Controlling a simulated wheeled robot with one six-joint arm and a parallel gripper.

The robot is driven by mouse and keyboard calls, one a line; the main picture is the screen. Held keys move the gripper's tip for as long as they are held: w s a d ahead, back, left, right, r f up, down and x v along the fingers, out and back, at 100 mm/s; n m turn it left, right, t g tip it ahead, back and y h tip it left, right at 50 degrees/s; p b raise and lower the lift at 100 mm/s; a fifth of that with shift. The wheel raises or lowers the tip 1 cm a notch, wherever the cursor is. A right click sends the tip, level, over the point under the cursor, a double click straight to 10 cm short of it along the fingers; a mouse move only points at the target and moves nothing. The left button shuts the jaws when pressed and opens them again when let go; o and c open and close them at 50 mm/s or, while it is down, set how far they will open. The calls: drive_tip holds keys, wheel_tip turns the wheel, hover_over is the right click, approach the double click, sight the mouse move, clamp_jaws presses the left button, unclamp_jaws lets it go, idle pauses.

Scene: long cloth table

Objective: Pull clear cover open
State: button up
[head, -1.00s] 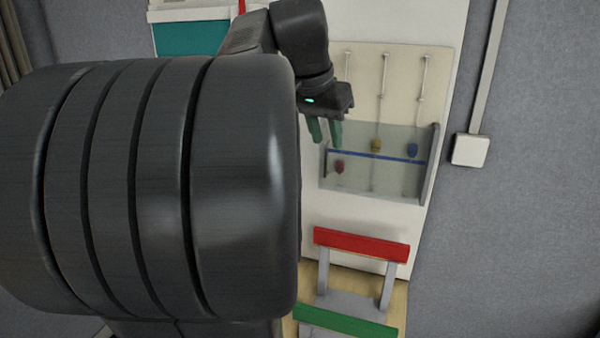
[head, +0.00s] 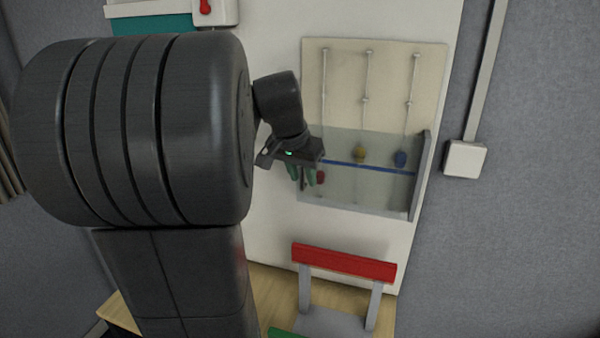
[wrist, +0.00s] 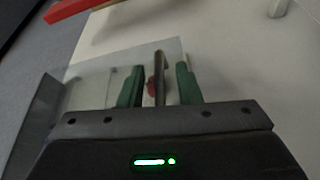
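The clear cover (head: 350,190) is a see-through panel over the lower part of a cream board (head: 340,85). It appears closed, with a blue strip running across behind it. A dark bar handle (wrist: 159,70) stands at its left edge. My gripper (head: 303,178) is at that left edge. In the wrist view its two green fingers stand apart, one on each side of the handle, with gaps visible. Behind the cover are a red knob (head: 320,177), a yellow knob (head: 360,154) and a blue knob (head: 400,159); the red one is partly hidden by my fingers.
A grey side wall (head: 420,175) bounds the cover on the right. Below stands a rack with a red bar (head: 343,263) and a green bar. A white box (head: 465,159) is on the right wall. A red switch (head: 205,7) is at the upper left.

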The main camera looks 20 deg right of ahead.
clamp_jaws()
